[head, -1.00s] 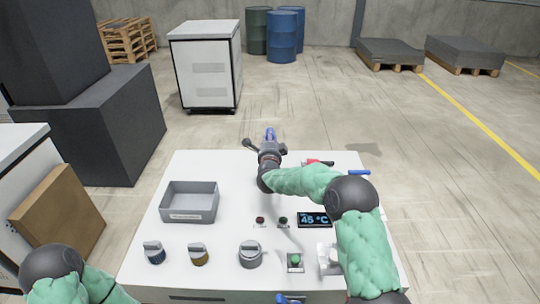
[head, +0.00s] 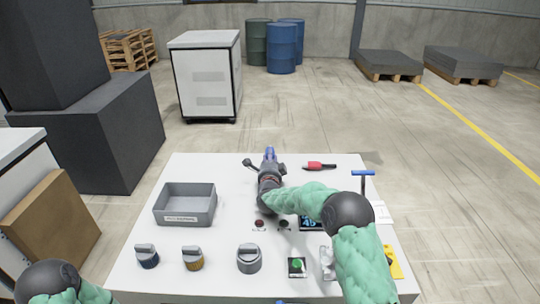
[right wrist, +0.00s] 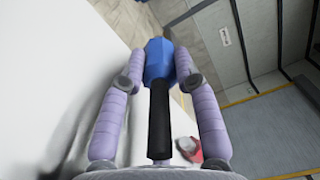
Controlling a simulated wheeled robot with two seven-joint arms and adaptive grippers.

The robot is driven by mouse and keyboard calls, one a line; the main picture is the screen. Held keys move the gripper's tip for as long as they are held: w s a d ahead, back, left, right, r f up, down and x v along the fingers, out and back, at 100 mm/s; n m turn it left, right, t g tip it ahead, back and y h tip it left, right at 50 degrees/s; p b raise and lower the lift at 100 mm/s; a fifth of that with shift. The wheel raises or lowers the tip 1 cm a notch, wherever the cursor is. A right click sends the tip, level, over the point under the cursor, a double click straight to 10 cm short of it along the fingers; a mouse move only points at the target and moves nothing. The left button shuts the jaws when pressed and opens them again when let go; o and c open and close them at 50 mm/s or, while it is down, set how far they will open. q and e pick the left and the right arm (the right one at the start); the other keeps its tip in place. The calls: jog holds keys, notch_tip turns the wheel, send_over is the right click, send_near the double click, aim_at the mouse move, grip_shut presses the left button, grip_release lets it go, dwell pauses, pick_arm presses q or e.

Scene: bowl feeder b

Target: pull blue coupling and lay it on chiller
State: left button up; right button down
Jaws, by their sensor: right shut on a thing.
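My right gripper (head: 270,157) is over the back edge of the white worktop, which carries a temperature display (head: 309,223) and may be the chiller's top. In the right wrist view the gripper (right wrist: 160,62) is shut on a blue coupling (right wrist: 158,58) with a black stem running back between the fingers. The coupling shows as a small blue part (head: 269,152) at the fingertips in the head view. I cannot tell whether it touches the worktop. My left arm shows at the lower left; its gripper is out of view.
A grey tray (head: 185,219) stands on the left of the worktop (head: 230,175). Several knobs and a green button (head: 297,265) line the front. A red-handled item (head: 319,166) and a blue T-shaped handle (head: 362,173) are at the back right.

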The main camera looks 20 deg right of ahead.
jog(key=shift+f, duration=0.2)
jog(key=c, duration=0.8)
grip_release()
jog(key=shift+c, duration=0.2)
notch_tip(320, 180, up, 10)
